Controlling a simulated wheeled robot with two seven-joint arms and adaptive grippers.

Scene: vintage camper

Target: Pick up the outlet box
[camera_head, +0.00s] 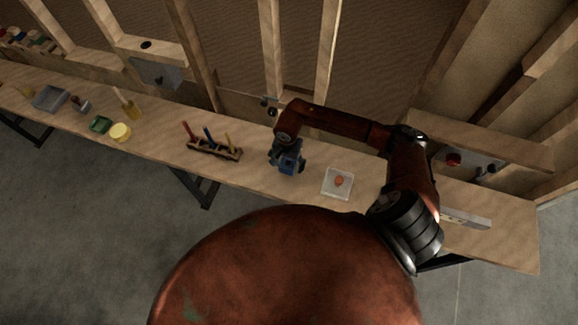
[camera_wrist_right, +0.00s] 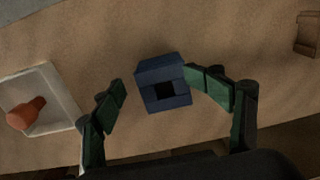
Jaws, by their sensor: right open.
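The outlet box is a small blue box (camera_wrist_right: 160,72) with a dark square opening, on the wooden bench in the right wrist view. My right gripper (camera_wrist_right: 155,84) is open, with its green fingers on either side of the box. The right finger is very close to the box, and I cannot tell if they touch. A gap shows between the left finger and the box. In the head view the blue box (camera_head: 291,163) is partly hidden by my right gripper (camera_head: 284,152). My left gripper is not in view.
A yellow round item (camera_head: 120,132) and a green container (camera_head: 101,125) sit farther left. Wall studs rise behind the bench.

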